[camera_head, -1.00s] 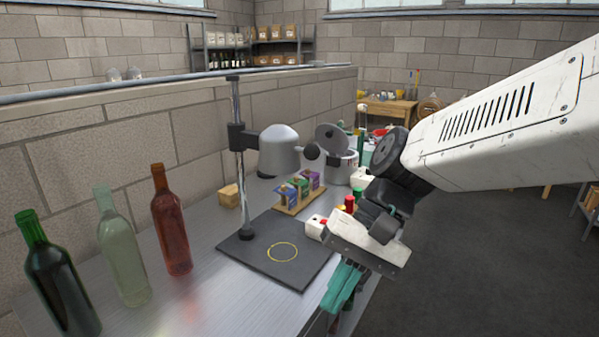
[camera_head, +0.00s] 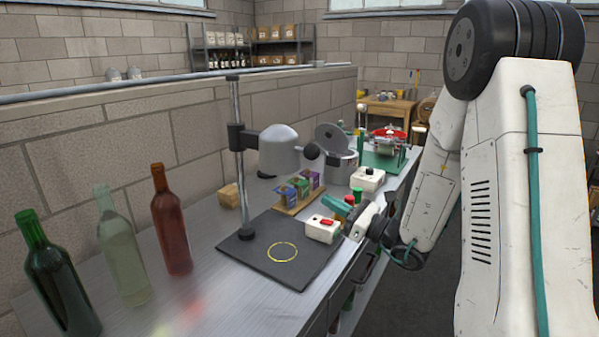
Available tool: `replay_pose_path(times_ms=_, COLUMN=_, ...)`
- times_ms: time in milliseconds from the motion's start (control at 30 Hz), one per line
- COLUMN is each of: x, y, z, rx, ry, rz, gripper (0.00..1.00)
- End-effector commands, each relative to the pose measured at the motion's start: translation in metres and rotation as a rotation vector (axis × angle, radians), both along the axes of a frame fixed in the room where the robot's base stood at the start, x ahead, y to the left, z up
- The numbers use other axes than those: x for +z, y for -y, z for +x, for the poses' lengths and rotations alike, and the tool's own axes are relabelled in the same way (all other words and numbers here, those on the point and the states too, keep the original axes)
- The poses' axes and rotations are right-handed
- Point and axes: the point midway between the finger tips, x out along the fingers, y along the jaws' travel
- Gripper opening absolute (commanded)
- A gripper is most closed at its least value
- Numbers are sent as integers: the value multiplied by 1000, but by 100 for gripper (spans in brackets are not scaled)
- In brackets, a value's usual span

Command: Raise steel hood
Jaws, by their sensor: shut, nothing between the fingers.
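The steel hood (camera_head: 279,150) is a grey dome held on a black arm from an upright pole (camera_head: 240,165). It hangs above a dark base plate (camera_head: 260,268) marked with a yellow ring. A round black knob (camera_head: 312,151) sticks out at the hood's right side. My gripper (camera_head: 330,203), with teal fingers, is shut and empty. It is to the right of and below the hood and knob, apart from them, near a white box with a red button (camera_head: 321,229). The wrist and fingers partly hide the small things behind them.
A wooden rack with coloured packets (camera_head: 299,190) stands behind the plate. A lidded pot (camera_head: 342,165) and another white switch box (camera_head: 368,178) are farther back. Green (camera_head: 55,275), pale (camera_head: 122,250) and red-brown bottles (camera_head: 171,220) stand on the left. A block wall borders the bench.

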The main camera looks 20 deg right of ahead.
Motion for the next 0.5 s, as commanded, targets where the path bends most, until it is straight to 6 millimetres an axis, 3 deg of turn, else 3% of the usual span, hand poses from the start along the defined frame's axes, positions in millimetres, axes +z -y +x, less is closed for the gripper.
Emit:
replay_pose_path(times_ms=267, x=1, y=-4, z=4, rx=3, ry=2, rz=-2, gripper=0)
replay_pose_path(times_ms=500, x=11, y=-27, z=33, rx=8, ry=2, rz=-4, gripper=0)
